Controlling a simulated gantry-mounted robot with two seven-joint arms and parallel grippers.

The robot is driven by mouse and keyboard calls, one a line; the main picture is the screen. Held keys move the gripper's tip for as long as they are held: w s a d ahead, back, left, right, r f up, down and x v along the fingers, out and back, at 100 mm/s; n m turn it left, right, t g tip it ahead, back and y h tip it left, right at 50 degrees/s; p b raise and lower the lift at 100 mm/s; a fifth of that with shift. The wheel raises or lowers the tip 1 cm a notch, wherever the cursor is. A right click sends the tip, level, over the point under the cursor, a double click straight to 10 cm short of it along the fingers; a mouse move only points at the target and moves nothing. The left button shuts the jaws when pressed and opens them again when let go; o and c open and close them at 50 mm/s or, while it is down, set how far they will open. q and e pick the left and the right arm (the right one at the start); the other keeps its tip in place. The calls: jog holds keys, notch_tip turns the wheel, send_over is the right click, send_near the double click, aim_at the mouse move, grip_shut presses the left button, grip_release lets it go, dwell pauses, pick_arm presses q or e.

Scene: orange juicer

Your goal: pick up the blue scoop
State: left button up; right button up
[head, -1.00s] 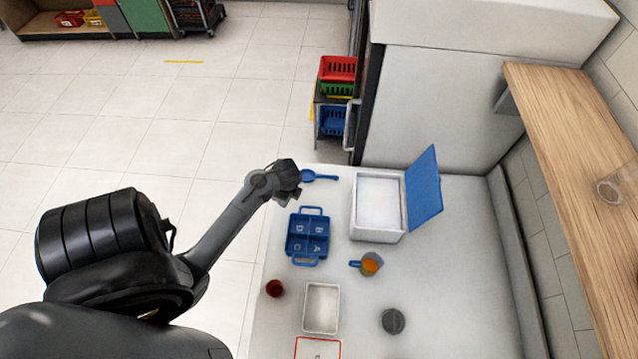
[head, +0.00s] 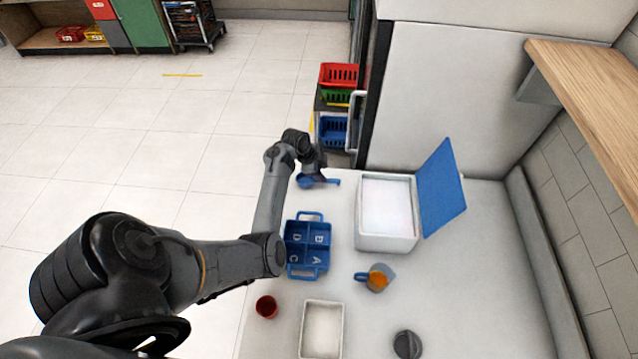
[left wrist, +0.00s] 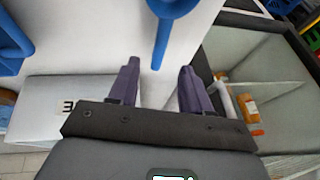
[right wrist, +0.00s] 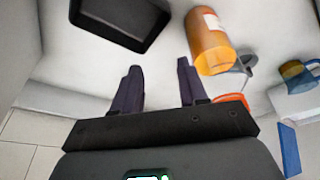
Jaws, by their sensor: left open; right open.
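The blue scoop (head: 331,182) lies near the far left edge of the white counter in the head view, handle pointing right. My left gripper (head: 314,172) is over it and partly hides it. In the left wrist view, the scoop's handle (left wrist: 162,38) comes down from the top, between the lines of the two fingers and just beyond their tips. My left gripper (left wrist: 160,72) is open and empty. My right gripper (right wrist: 157,80) is open and empty in the right wrist view, and is outside the head view.
A blue divided caddy (head: 288,249) is nearer on the counter. A white box (head: 387,243) with an open blue lid (head: 440,188) stands to the right. A jug (head: 378,278), red cup (head: 266,307) and white tray (head: 305,335) are nearer. Stacked baskets (head: 338,75) stand beyond the counter.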

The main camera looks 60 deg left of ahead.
aim_at(330, 180)
pick_arm(q)
jog(key=shift+b+x, duration=0.7)
jog(key=shift+x, duration=2.55)
jog(key=shift+d, duration=0.15)
jog(key=shift+c, duration=0.5)
grip_shut()
